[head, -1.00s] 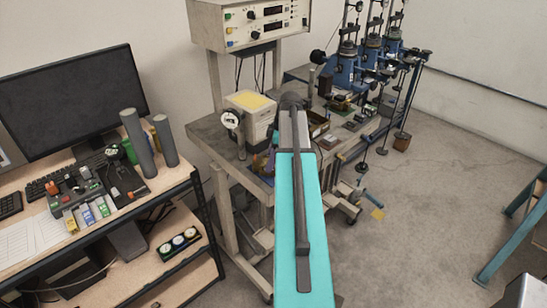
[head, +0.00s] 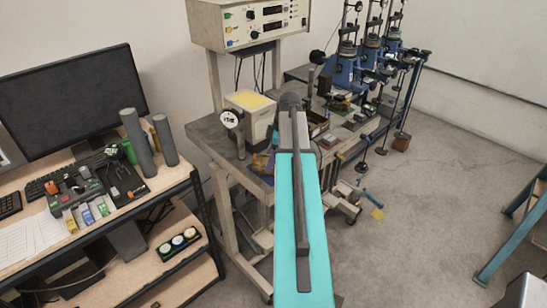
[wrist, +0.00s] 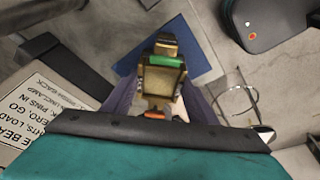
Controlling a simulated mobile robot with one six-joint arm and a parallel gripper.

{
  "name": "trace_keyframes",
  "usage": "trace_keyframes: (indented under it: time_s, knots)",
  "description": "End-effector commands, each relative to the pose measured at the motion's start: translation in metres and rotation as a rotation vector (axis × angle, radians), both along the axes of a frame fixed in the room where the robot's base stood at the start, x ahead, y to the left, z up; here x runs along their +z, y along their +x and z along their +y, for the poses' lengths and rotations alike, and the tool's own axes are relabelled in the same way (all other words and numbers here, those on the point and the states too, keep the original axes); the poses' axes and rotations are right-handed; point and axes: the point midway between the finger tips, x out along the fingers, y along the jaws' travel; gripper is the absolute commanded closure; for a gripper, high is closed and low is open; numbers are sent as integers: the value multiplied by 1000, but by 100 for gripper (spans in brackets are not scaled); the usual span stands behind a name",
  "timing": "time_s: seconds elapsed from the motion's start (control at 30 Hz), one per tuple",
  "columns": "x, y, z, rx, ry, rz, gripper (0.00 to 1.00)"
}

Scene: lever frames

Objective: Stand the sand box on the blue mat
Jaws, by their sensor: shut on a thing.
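The sand box (wrist: 163,78), a small brassy frame with a tan, sandy-looking face and a green strip, is in the middle of the wrist view. My gripper (wrist: 163,100) is shut on it, with a purple-grey finger on each side. The blue mat (wrist: 200,60) lies below and behind the box in the wrist view. The box overlaps the mat in the picture, but I cannot tell whether they touch. In the head view, my arm hides most of the gripper and the box.
A printed sign (wrist: 38,115) is at the left of the wrist view. A dark rounded device (wrist: 265,20) and a thin wire loop (wrist: 240,100) are on the right. In the head view, a dial gauge (head: 231,118) and a yellow-topped container (head: 250,103) stand close left of my arm.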

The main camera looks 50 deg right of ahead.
Motion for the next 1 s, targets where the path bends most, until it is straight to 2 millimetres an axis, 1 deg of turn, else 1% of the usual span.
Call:
trace_keyframes:
  time_s: [0.03,0.07,0.1,0.17,0.2,0.67,0.87,1.0]
  knots:
    - [-9,-5,3,3,8,18,100]
    - [-9,-5,3,3,8,18,100]
    - [-9,-5,3,3,9,18,42]
    - [-9,-4,3,3,9,17,32]
    - [-8,-4,3,2,7,16,25]
    - [-3,-3,1,1,5,10,25]
    - [9,-5,-2,1,3,8,25]
    - [22,-8,-4,1,2,7,25]
